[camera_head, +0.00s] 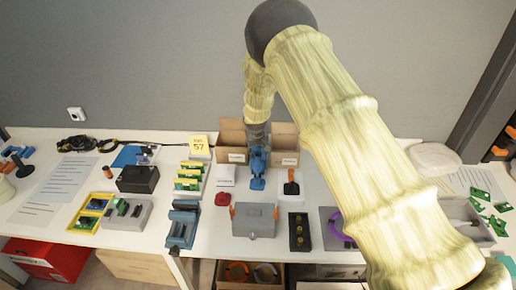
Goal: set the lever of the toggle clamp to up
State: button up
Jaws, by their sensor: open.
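What looks like the toggle clamp (291,187) is a small dark fixture with an orange-tipped lever, on a white plate right of centre on the table. The lever's orange end shows at its far side. At this size I cannot tell whether the lever stands up or lies back. My gripper (258,184) is blue, points down toward the table and is open. It is left of the clamp and apart from it, behind the grey box. I see nothing between its fingers, though they are small in view.
A grey box (255,220) with orange side clips stands in front of my gripper. An open carton (232,137) is behind it. A red piece (222,199) lies left, a black block (299,232) in front of the clamp. My arm hides part of the table's right side.

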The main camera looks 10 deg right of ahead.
jog(key=shift+f, duration=0.1)
grip_shut()
